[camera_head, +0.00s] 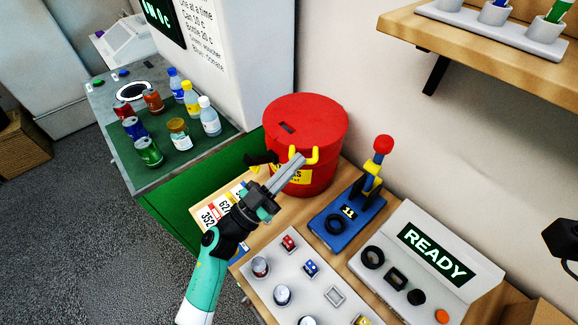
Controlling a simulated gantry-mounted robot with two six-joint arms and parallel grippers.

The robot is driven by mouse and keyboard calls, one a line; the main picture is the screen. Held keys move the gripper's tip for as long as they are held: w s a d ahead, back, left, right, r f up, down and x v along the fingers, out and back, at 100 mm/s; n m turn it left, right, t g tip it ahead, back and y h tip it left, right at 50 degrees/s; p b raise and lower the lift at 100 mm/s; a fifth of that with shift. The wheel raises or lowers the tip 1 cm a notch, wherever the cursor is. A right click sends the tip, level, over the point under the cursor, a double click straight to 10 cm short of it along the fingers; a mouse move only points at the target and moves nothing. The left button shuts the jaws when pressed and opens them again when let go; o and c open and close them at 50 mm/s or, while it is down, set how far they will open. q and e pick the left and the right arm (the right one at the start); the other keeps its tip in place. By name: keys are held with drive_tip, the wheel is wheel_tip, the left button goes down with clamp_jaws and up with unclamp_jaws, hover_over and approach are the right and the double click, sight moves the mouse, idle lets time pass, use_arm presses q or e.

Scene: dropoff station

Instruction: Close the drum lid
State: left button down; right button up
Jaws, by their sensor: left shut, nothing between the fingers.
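The red drum (318,182) stands on the wooden bench against the wall. Its round red lid (308,117), with a dark slot, lies over the top and looks level; I cannot tell whether it is fastened. A yellow handle or latch (313,157) sticks out at the drum's front, above a yellow label. My left gripper (296,164) is shut and empty, its fingertips in front of the drum close to the yellow handle. I cannot tell whether they touch. The gripper hides part of the drum's front. My right gripper does not show.
A blue lever press (347,212) stands right of the drum. A console reading READY (432,250) and a panel with small parts (302,285) lie in front. Left is a grey counter (157,175) holding cans and bottles. A wooden shelf (400,22) overhangs at upper right.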

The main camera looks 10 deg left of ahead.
use_arm(q)
drive_tip(key=shift+f, duration=0.15)
wheel_tip(320, 180, up, 5)
drive_tip(key=p, duration=0.6)
drive_tip(key=v, duration=1)
drive_tip(key=shift+s+f, duration=0.25)
drive_tip(key=shift+s, duration=0.15)
